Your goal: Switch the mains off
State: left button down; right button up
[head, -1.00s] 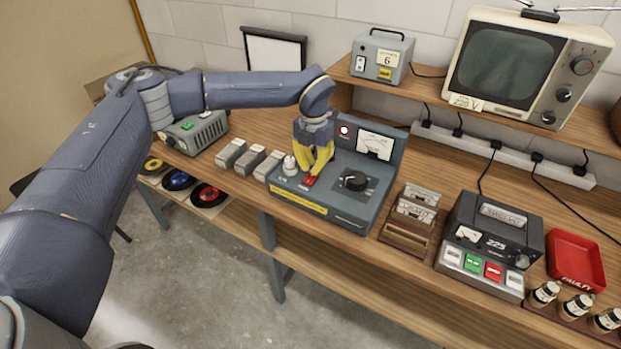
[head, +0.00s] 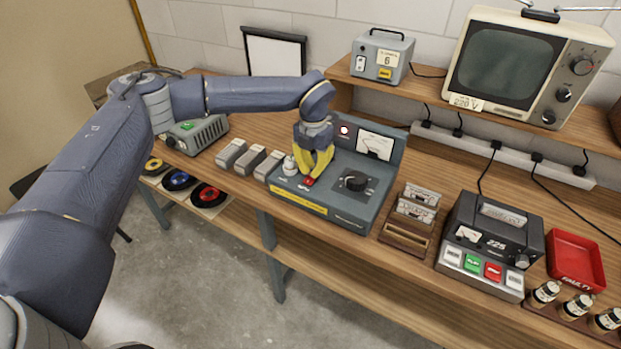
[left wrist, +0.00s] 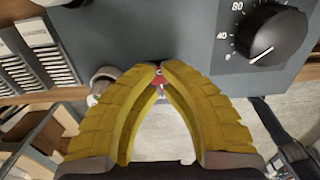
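The grey mains unit (head: 345,212) stands on the bench with a sloped top, a yellow label strip, a black dial (head: 354,181) and a meter. Its red switch (head: 308,182) sits on the top left of the dial, partly covered by my fingers. My left gripper (head: 313,177) points down at the switch, its yellow fingertips close together. In the left wrist view the tips nearly meet at the red switch (left wrist: 159,70); contact is not clear. The dial also shows there (left wrist: 264,37), its pointer near 0. My right gripper is out of view.
A pale knobbed part (head: 289,165) is close left of the fingers. Several grey boxes (head: 249,158) stand further left. A wooden cassette rack (head: 405,235) and a tape unit (head: 492,235) stand right. A shelf with a television (head: 525,65) runs behind.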

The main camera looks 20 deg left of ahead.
pick_arm(q)
jog(key=shift+f, duration=0.95)
dwell(0.5)
jog(key=shift+r, duration=3.55)
